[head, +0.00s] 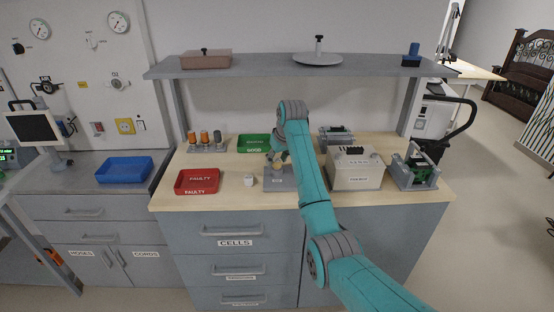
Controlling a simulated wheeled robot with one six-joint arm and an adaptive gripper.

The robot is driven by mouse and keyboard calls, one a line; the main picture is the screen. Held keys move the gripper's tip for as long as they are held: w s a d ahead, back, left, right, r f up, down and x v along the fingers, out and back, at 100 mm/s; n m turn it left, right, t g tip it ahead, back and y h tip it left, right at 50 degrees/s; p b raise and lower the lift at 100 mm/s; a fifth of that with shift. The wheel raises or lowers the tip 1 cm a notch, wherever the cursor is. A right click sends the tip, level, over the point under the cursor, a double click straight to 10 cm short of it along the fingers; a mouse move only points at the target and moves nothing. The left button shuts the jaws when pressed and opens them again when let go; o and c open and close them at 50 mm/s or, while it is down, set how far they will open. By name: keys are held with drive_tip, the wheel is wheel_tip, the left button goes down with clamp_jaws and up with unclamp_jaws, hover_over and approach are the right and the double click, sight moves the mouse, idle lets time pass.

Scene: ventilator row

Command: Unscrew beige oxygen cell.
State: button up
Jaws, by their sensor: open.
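The beige oxygen cell appears as a small yellow-beige piece (279,167) at the grey block (280,184) in the middle of the worktop. It is small and partly covered, so its thread does not show. My gripper (276,160) is open and points down right over it. I cannot tell whether the fingers are around the cell or just above it. My teal arm comes in from the lower right and hides part of the bench.
A red FAULTY tray (197,182), a small white piece (249,181), a green GOOD tray (254,143) and a rack of orange-brown cells (205,142) stand left. A beige box (355,170) and a grey-framed device (414,171) stand right. A shelf (260,67) hangs above.

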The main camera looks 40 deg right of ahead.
sight(277, 160)
drive_tip(key=m, duration=0.2)
drive_tip(key=m+h, duration=0.1)
drive_tip(key=m, duration=0.1)
drive_tip(key=shift+a+h, duration=0.1)
drive_tip(key=shift+h, duration=0.2)
drive_tip(key=m, duration=0.2)
drive_tip(key=m+g+h, duration=0.1)
drive_tip(key=m, duration=0.1)
drive_tip(key=shift+m+g, duration=0.3)
drive_tip(key=c, duration=0.9)
drive_tip(key=shift+c, duration=0.2)
drive_tip(key=shift+n+t, duration=0.4)
drive_tip(key=shift+n, duration=0.8)
drive_tip(key=shift+r, duration=1.75)
